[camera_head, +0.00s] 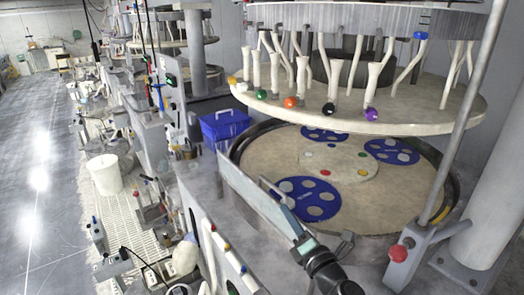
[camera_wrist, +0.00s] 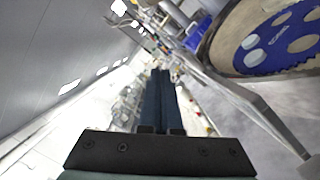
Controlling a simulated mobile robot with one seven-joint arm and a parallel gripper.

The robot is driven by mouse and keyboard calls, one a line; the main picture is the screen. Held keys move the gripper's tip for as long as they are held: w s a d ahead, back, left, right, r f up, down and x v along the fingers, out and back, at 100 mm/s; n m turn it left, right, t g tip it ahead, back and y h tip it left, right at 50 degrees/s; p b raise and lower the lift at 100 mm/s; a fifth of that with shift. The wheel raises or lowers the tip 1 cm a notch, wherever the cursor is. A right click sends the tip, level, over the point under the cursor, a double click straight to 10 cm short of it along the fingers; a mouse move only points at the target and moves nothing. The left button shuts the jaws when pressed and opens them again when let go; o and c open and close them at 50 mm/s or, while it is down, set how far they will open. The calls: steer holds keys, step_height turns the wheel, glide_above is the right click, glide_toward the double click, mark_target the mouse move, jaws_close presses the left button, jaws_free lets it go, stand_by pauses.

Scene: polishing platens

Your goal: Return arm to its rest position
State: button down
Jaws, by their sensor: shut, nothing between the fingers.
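My gripper (camera_wrist: 160,73) shows in the wrist view as two dark fingers lying together, shut with nothing between them. It points away over the narrow, cluttered area alongside the machine. In the head view a dark part of my arm enters at the bottom, right of centre, in front of the near rim of the polishing platen (camera_head: 263,162). The fingers are hard to make out there. The platen is round and beige, with several blue carrier discs (camera_head: 306,199) on it. Part of a blue disc (camera_wrist: 262,58) also shows at the upper right of the wrist view.
A metal guard plate (camera_head: 243,190) edges the platen's near left side. A blue basket (camera_head: 224,125) stands behind it. An upper ring (camera_head: 430,115) with several coloured knobs hangs over the platen. A red knob (camera_head: 397,253) sits at right. A white bucket (camera_head: 104,174) and open floor (camera_head: 35,215) are left.

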steer(key=s+a+r+n+t+h+b, duration=0.1)
steer(key=s+a+r+n+b, duration=0.2)
steer(key=r+n, duration=0.85)
steer(key=a+r+n+b, duration=0.2)
steer(key=a+r+n, duration=0.45)
steer(key=n, duration=0.85)
steer(key=s+a+r+n+t+h+b, duration=0.2)
steer(key=s+r+n+t+h, duration=0.3)
steer(key=s+r+n, duration=1.2)
steer(key=s+r+t+b, duration=0.1)
steer(key=s+r+t, duration=0.2)
steer(key=s, duration=0.4)
steer(key=shift+s+r+b, duration=0.35)
steer(key=shift+s+r, duration=0.05)
